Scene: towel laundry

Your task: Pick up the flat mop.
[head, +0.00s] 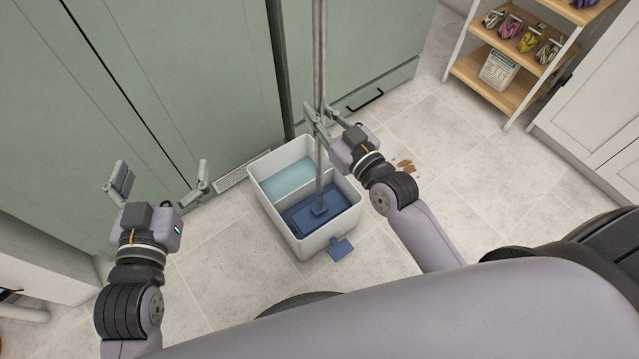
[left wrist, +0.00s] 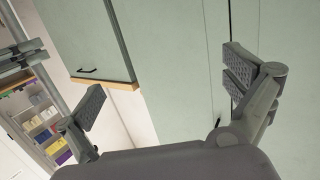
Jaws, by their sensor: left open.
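The flat mop's grey pole (head: 320,60) stands nearly upright. Its blue head (head: 319,209) rests in the dark blue compartment of a white bucket (head: 338,234). My right gripper (head: 322,122) is at the pole above the bucket, its fingers closed in around it. The pole and the right gripper's fingers (left wrist: 22,54) also show at the left edge of the left wrist view. My left gripper (head: 160,180) is open and empty, left of the bucket and apart from the mop. Its spread fingers (left wrist: 170,95) show in the left wrist view.
The bucket's other compartment holds pale blue water (head: 288,176), and a blue pedal (head: 340,248) sticks out in front. Green cabinets (head: 200,80) stand close behind. A shelf (head: 510,60) stands at the upper right. Brown bits (head: 405,166) lie on the tiled floor, otherwise mostly clear at right.

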